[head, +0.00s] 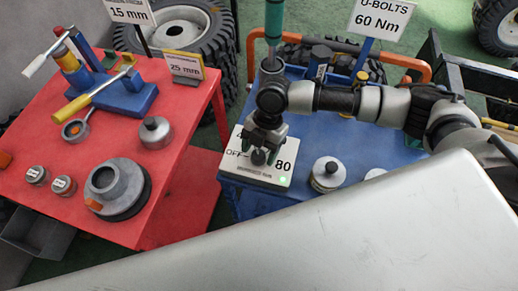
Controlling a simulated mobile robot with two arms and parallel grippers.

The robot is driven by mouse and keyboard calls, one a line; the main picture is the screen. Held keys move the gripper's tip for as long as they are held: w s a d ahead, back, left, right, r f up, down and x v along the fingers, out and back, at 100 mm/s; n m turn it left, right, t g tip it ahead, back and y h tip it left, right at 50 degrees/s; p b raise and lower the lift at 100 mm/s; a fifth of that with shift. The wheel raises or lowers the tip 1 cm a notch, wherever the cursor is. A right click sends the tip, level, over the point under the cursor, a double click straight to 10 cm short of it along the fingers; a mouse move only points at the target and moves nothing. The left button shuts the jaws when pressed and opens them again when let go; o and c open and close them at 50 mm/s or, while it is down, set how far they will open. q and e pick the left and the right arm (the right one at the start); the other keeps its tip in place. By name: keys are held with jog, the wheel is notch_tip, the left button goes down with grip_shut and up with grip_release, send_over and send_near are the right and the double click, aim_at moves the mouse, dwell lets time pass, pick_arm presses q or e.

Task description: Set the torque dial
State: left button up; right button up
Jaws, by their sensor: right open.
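The torque dial unit (279,180) is a white box on the blue table (352,196). Its face reads "OFF" at left and "80" at right, and a small green light glows near its front. A dark round knob (258,157) sits on its top. My right gripper (262,148) points down at the knob, with its open fingers close about it. They hide part of the knob and scale, so I cannot tell whether they touch it or where it points. A sign (380,17) behind reads "U-BOLTS 60 Nm". My left gripper is not in view.
A metal lidded weight (327,174) stands right of the dial unit. A red table (60,210) at left holds a blue stand with tools, several metal sockets and a large ring (117,184). Signs there read "15 mm" and "25 mm". Tyres stand behind.

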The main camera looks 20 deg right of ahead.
jog(key=shift+s+a+f, duration=0.1)
jog(key=shift+f, duration=0.2)
jog(key=c, duration=0.9)
jog(key=shift+n, duration=0.3)
jog(key=n+h, duration=0.1)
jog(key=n, duration=0.1)
jog(key=n+g+h, duration=0.1)
jog(key=n, duration=0.2)
jog(key=shift+a+g+b, duration=0.15)
jog(key=shift+g+b, duration=0.15)
jog(key=n+h, duration=0.1)
jog(key=n, duration=0.2)
jog(key=n+h, duration=0.1)
jog(key=n, duration=0.2)
jog(key=shift+n, duration=0.3)
